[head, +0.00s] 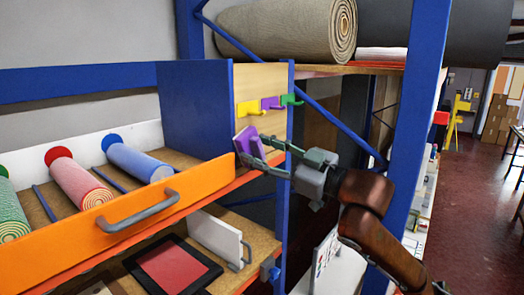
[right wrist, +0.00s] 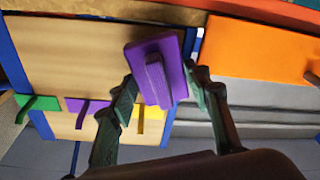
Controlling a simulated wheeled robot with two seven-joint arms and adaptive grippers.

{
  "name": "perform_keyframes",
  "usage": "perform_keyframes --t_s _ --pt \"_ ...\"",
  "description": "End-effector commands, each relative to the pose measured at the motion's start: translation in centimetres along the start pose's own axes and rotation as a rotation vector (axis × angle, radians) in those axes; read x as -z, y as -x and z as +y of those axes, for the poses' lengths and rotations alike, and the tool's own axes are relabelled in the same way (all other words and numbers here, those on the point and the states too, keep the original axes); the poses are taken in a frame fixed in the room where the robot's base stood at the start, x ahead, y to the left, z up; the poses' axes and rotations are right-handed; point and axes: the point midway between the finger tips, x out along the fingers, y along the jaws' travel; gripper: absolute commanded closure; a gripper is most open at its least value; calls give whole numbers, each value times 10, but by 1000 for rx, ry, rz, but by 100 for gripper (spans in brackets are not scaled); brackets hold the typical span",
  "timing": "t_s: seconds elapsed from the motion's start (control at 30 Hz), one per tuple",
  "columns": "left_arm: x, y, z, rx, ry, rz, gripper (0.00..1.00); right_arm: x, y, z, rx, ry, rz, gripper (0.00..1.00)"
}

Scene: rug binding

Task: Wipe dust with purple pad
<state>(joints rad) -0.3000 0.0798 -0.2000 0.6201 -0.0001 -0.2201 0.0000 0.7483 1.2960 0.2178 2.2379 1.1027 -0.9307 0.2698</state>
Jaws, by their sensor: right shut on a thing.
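The purple pad (head: 244,138) is held at the end of my right gripper (head: 262,148), in front of the wooden side panel (head: 258,80) and close to the right end of the orange drawer front. In the right wrist view the pad (right wrist: 150,52) shows as a flat purple plate with a raised grip bar, and the fingers of my right gripper (right wrist: 160,85) are closed around that bar. I cannot tell whether the pad touches any surface. No dust can be made out. My left gripper is not in view.
Yellow (head: 250,107), purple (head: 271,103) and green (head: 291,99) hooks stick out from the panel just above the pad. The orange drawer front (head: 170,205) has a grey handle (head: 138,211). Coloured rolls (head: 80,183) lie behind it. A blue post (head: 415,130) stands right of my gripper.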

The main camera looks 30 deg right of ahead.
Motion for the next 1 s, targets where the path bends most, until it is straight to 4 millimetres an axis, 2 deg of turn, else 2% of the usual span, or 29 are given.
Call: perform_keyframes --t_s 0.27,0.7,1.0 --pt "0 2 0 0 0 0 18 -2 -2 4 -1 -1 -1 75" --pt "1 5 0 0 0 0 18 -14 2 35 -1 -1 0 75" --pt "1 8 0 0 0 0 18 -14 -1 35 1 1 0 75"
